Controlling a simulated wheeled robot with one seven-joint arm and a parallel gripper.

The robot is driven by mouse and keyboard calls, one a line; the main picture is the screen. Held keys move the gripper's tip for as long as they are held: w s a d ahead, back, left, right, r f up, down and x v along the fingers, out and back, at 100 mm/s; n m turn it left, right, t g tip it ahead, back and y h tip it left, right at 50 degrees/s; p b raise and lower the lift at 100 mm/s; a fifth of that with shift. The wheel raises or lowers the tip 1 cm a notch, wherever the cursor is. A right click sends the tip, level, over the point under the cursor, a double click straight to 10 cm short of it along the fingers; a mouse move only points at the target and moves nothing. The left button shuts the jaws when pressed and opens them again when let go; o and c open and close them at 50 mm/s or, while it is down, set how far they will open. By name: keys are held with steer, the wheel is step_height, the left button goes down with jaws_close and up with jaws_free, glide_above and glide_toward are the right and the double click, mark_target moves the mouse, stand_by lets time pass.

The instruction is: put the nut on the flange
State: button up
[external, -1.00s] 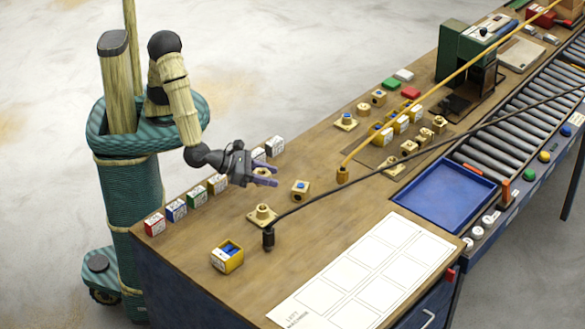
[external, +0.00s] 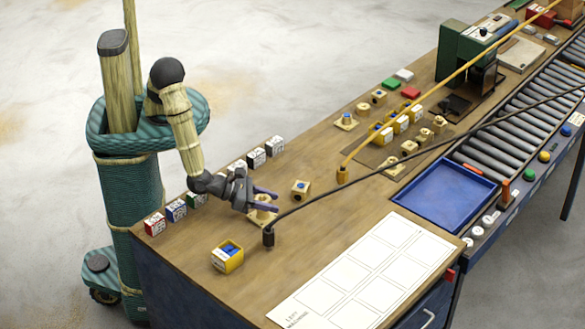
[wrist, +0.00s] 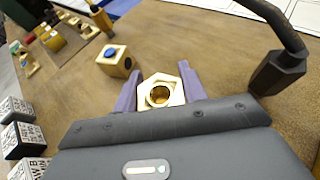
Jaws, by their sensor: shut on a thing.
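My gripper (external: 268,198), with purple fingers, is shut on the brass nut (external: 262,198). In the wrist view the nut (wrist: 148,83) is a six-sided piece with a round hole, between the two fingers (wrist: 160,85). The brass flange (external: 264,222) lies on the table under my gripper in the external view, with its plate partly showing. The nut is over the flange. I cannot tell whether they touch, and the gripper hides part of the flange.
A brass block with a blue top (external: 301,187) stands just right of the gripper. A black cable ends in a dark weight (external: 268,237) close in front. A yellow box (external: 228,258) stands at front left, and several labelled cubes (external: 256,158) line the back edge.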

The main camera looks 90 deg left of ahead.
steer(key=shift+f, duration=0.15)
steer(key=o, duration=1.2)
steer(key=shift+o, duration=0.2)
steer(key=shift+r, duration=0.2)
steer(key=b+v, duration=0.1)
steer(key=v, duration=1.1)
